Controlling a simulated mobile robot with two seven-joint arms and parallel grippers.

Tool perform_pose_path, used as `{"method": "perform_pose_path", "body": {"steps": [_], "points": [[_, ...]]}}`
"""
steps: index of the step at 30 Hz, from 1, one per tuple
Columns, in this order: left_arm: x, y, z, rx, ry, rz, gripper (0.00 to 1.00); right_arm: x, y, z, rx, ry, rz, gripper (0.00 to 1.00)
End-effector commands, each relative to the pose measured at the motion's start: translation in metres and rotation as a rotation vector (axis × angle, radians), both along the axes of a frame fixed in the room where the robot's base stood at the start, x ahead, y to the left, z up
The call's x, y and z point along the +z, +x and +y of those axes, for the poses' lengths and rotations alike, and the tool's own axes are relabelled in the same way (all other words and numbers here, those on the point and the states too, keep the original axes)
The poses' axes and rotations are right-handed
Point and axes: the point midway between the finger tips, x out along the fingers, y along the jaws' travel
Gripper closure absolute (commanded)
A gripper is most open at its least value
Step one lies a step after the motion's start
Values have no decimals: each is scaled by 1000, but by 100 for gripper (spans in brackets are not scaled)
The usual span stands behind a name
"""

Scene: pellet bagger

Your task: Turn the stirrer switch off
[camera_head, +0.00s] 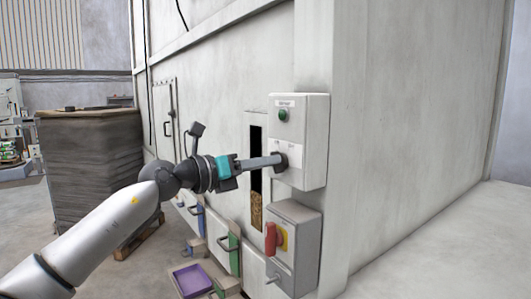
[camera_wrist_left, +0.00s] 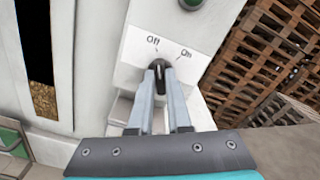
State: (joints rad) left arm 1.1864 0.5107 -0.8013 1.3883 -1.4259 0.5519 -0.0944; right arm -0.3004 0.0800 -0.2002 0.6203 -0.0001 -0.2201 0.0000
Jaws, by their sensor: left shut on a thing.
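The stirrer switch is a black rotary knob (camera_wrist_left: 158,66) on a white label plate marked Off and On. In the head view it (camera_head: 281,161) sits on the lower front of a light grey control box (camera_head: 313,140). My left gripper (camera_head: 276,161) reaches it from the left and is shut on the knob, one finger on each side. In the wrist view my left gripper (camera_wrist_left: 161,86) covers the knob's lower part. The knob's visible tip points up, nearer the Off mark than the On mark. My right gripper is out of view.
A green button (camera_head: 283,115) sits above the knob. Below is a grey box with a red handle (camera_head: 271,239). A narrow sight window (camera_head: 256,205) shows pellets at left. A purple tray (camera_head: 191,280) is low down. Wooden pallets (camera_wrist_left: 262,60) are stacked in the wrist view.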

Motion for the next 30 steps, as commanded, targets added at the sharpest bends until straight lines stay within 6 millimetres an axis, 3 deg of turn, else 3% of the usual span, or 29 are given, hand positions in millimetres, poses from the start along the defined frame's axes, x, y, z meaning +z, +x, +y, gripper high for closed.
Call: {"method": "perform_pose_path", "body": {"steps": [6,21,22,30], "points": [[2,0,1,1,-39,49,100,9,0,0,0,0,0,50],[1,1,1,1,-53,64,100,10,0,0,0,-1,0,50],[2,1,1,1,-53,64,83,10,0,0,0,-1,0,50],[1,0,1,1,-50,64,54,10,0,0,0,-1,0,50]]}}
